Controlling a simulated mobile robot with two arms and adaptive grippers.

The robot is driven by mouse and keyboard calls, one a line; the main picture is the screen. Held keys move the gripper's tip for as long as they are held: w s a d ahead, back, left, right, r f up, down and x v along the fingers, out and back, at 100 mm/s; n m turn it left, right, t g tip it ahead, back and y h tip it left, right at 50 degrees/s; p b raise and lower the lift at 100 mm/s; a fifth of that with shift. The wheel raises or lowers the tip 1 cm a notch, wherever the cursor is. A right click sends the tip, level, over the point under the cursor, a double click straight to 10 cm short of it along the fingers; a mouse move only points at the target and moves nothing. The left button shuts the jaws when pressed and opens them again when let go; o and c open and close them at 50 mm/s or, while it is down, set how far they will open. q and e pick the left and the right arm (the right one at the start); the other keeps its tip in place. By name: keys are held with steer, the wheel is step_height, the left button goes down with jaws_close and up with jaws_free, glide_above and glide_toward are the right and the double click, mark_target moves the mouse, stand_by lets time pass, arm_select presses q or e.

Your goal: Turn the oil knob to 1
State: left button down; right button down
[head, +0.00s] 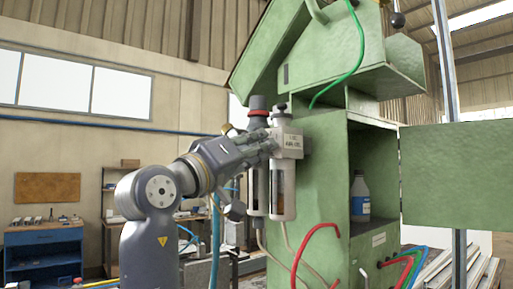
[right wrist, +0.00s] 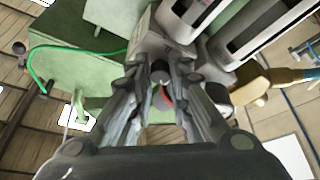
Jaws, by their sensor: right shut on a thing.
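The air-oil unit (head: 292,144) is mounted on the side of the green machine, with a pale labelled block and two hanging bowls (head: 283,192). My right gripper (head: 270,143) is at the front of this block, coming from the lower left. In the right wrist view my right gripper (right wrist: 161,84) is shut on a small dark round knob (right wrist: 160,72), which I take as the oil knob. A red mark shows just below it between the fingers. The fingers hide the knob in the head view. I cannot read any scale numbers. My left gripper is not in view.
A black knob with a red ring (head: 258,105) and a small black-topped stem (head: 281,108) stand close above my gripper. A brass fitting (head: 229,129) is at the left. Red hose (head: 314,240) loops below. The open cabinet holds a bottle (head: 360,193).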

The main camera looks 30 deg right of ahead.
steer(key=shift+n+t, duration=0.3)
steer(key=shift+n, duration=0.5)
steer(key=c, duration=1.5)
jaws_free()
steer(key=shift+o, duration=0.2)
step_height(320, 180, up, 10)
